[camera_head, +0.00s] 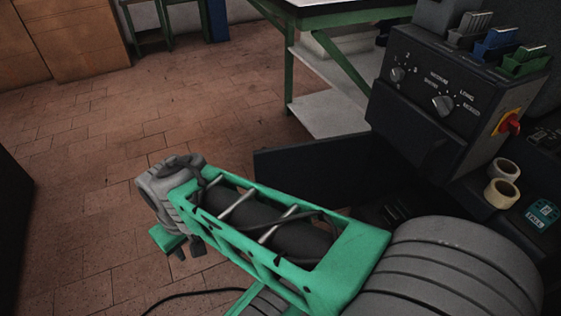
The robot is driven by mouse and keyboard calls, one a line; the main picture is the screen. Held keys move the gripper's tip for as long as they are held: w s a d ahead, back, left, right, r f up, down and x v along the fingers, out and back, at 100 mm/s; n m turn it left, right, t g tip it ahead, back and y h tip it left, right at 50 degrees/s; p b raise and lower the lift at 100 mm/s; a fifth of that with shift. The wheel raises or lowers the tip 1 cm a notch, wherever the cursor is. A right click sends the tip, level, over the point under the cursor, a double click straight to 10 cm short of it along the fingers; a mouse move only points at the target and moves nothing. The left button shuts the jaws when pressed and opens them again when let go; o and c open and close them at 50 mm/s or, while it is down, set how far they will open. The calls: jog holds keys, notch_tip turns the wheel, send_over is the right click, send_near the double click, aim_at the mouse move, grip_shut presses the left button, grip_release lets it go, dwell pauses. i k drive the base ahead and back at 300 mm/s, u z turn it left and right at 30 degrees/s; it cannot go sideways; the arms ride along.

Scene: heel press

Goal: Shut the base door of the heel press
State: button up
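The heel press (440,95) stands at the right, a dark machine with a slanted control panel of knobs and a red and yellow switch. A dark flat panel, which looks like its base door (290,168), sticks out to the left from the low part of the press, so it stands open. My green and grey arm crosses in front and hides the panel's lower part and much of the press base. My gripper (187,250) shows as small dark tips below the wrist, left of the door's free edge and apart from it in the picture. Whether it is open is unclear.
A green-framed table (325,15) with a lower shelf (325,108) stands behind the door. Tape rolls (502,182) and a teal box (542,213) lie on the press at the right. A cable (190,293) is on the tiled floor (90,180), which is clear at left.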

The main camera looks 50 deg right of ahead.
aim_at(328, 173)
jog(key=i, duration=2.45)
jog(key=z, duration=4.25)
jog(key=k, duration=0.45)
jog(key=u, duration=0.75)
jog(key=i, duration=0.35)
jog(key=u, duration=1.2)
